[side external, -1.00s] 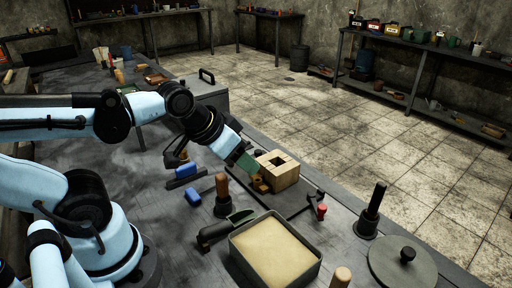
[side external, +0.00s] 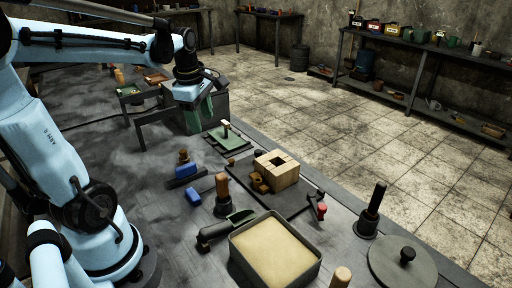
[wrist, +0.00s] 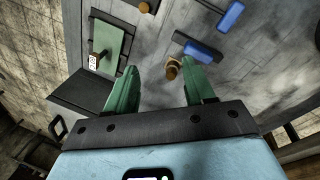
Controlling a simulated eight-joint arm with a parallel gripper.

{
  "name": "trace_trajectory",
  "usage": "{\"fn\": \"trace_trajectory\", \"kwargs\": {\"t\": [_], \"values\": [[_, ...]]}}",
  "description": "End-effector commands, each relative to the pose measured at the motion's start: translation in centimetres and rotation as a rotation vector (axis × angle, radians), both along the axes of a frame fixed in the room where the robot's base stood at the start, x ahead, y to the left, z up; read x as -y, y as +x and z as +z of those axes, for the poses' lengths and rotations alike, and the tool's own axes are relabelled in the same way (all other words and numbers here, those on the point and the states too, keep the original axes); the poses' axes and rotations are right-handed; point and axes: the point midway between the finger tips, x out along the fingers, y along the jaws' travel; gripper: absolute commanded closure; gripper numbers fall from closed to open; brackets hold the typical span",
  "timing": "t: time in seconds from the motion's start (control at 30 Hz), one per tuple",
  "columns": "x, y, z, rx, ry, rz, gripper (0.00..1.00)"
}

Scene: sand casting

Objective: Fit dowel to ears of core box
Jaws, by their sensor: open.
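The core box (side external: 284,178) is a pale wooden block with a dark square opening on top. It stands upright on the bench, with brown projecting parts (side external: 258,183) on its left side; whether a dowel is in them is too small to tell. My gripper (wrist: 161,88), with green fingers, is open and empty, raised above the bench left of the green plate and well away from the core box.
Blue-handled tools (side external: 185,172) and a wooden-handled rammer (side external: 222,190) stand left of the core box. A sand-filled tray (side external: 238,258) and a trowel (side external: 225,227) lie in front. A black stand (side external: 370,212) and round lid (side external: 405,265) are right.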

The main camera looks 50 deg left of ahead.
Motion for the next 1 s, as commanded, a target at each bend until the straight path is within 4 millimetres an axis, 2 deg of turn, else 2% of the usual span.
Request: {"fn": "trace_trajectory", "kwargs": {"t": [0.03,0.2,0.3,0.4,0.57,1.0], "values": [[-1.6,-0.4,0.0,-0.014,-0.031,0.147,0.47],[-5.7,-1.8,-0.3,-0.061,-0.120,0.612,0.47],[-7.3,-2.6,-0.4,-0.082,-0.150,0.807,0.47],[-8.3,-3.2,-0.5,-0.095,-0.167,0.929,0.47],[-8.7,-3.4,-1.2,-0.102,-0.176,0.994,0.47],[-8.7,-3.4,-6.8,-0.102,-0.174,0.990,0.47]]}}
